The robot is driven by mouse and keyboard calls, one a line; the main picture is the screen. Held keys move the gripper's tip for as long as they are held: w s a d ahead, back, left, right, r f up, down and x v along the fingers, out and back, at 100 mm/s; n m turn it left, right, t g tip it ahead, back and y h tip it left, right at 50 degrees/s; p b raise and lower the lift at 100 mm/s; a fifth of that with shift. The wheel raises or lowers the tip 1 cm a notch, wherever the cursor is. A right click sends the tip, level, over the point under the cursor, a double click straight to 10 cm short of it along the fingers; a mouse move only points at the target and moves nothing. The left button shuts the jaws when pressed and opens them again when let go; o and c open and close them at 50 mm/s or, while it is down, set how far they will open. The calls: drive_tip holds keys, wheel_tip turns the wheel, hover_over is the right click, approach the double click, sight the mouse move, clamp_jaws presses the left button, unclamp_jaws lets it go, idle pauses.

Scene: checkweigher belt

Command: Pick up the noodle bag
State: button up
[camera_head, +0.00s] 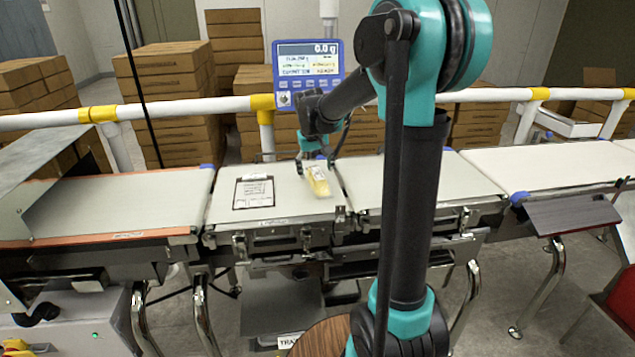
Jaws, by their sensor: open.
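The noodle bag (318,182) is a small yellowish packet with a pale top end. It lies on the white weighing belt section (285,203), near that section's right edge. My gripper (316,166) is open, just above and behind the bag's far end. Its dark fingers look spread to either side of that end. Whether they touch the bag cannot be told from here.
A clipboard with a paper (254,192) lies left of the bag on the same belt. A blue display (308,66) reading 0.0 g stands behind. A white rail (200,107) runs along the back, with stacked cardboard boxes (168,75) beyond. The belt to the right (410,182) is mostly clear.

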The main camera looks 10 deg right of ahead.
sight(317, 175)
drive_tip(key=shift+x, duration=2.65)
drive_tip(key=shift+d, duration=0.15)
drive_tip(key=shift+c, duration=0.6)
drive_tip(key=shift+r, duration=0.1)
drive_tip(key=c, duration=1.4)
